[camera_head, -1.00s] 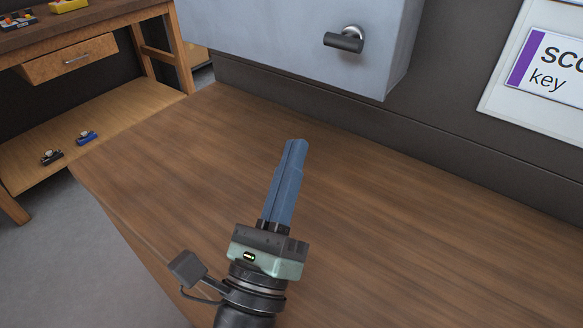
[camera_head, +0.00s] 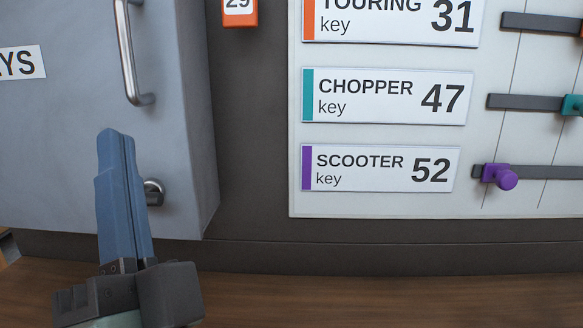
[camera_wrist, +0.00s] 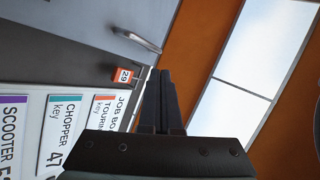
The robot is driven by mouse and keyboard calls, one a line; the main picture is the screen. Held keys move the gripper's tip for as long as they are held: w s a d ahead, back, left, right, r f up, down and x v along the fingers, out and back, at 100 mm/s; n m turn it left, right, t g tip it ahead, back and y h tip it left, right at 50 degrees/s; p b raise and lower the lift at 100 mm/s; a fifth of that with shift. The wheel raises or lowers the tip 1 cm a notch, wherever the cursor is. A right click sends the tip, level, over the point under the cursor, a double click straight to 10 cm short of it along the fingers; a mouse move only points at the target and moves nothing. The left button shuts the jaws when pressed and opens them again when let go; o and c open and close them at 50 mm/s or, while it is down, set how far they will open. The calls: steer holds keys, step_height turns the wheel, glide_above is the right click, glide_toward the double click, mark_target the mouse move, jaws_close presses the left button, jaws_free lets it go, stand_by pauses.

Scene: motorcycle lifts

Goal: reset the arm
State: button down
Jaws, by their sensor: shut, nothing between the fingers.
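My gripper (camera_head: 122,150) points upward in the head view, its blue fingers pressed together with nothing between them. It stands in front of the grey cabinet door, and its fingers partly cover the dark knob (camera_head: 155,192). The wrist view also shows my gripper (camera_wrist: 160,85) with its dark fingers side by side, pointing up past the wall panel. I cannot tell from these frames whether the fingers touch the door.
The grey cabinet (camera_head: 60,110) has a metal handle (camera_head: 130,50). A white board (camera_head: 380,208) at right carries key labels and sliders, including a purple slider knob (camera_head: 506,178). An orange tag (camera_head: 240,12) hangs between them. The wooden bench top (camera_head: 400,300) below looks clear.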

steer(key=s+d+r+n+t+h, duration=0.1)
steer(key=d+r+n+t+h, duration=0.3)
steer(key=d+r+h, duration=0.8)
step_height(320, 180, up, 16)
steer(key=d+n+p, duration=0.1)
steer(key=p, duration=1.7)
steer(key=shift+g, duration=0.4)
steer(key=shift+r, duration=0.1)
